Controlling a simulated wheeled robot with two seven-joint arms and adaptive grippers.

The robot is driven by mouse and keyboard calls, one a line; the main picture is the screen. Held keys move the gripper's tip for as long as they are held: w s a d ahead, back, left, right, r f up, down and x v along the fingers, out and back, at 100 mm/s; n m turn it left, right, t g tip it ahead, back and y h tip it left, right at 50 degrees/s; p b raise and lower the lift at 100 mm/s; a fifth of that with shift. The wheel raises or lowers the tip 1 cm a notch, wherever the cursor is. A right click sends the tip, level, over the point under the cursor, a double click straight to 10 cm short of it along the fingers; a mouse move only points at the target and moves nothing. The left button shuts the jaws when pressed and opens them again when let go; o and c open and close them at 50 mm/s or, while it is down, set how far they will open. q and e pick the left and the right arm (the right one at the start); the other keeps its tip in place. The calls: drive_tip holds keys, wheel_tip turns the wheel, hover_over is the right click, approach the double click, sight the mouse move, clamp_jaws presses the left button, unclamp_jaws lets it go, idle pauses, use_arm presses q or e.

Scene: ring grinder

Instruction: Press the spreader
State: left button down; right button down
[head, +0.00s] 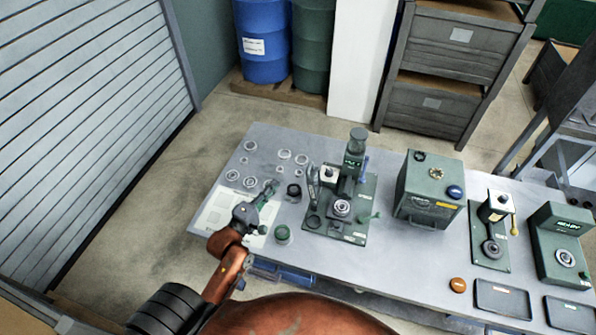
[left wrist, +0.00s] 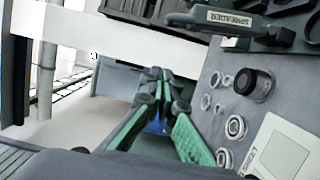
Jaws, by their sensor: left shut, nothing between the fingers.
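The part labelled SPREADER (left wrist: 236,19) shows at the top of the left wrist view, cut off by the frame edge. In the head view, the upright grey lever (head: 312,184) left of the green machine seems to be this spreader. My left gripper (head: 269,189) is above the left part of the table, left of the lever and apart from it. Its fingers are shut and empty; the closed fingertips also show in the left wrist view (left wrist: 155,78). My right gripper is in neither view.
A black cup (head: 293,191) stands between my left gripper and the lever. Several metal rings (head: 285,154) and a white sheet (head: 213,216) lie on the grey table (head: 390,263). A green jar (head: 282,234) is near the front. A green box (head: 428,190) stands farther right.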

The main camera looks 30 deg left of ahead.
sight(313, 183)
use_arm(q)
drive_tip(key=w+d+p, duration=0.3)
drive_tip(key=w+d, duration=0.1)
drive_tip(key=w, duration=0.7)
drive_tip(key=shift+s, duration=0.1)
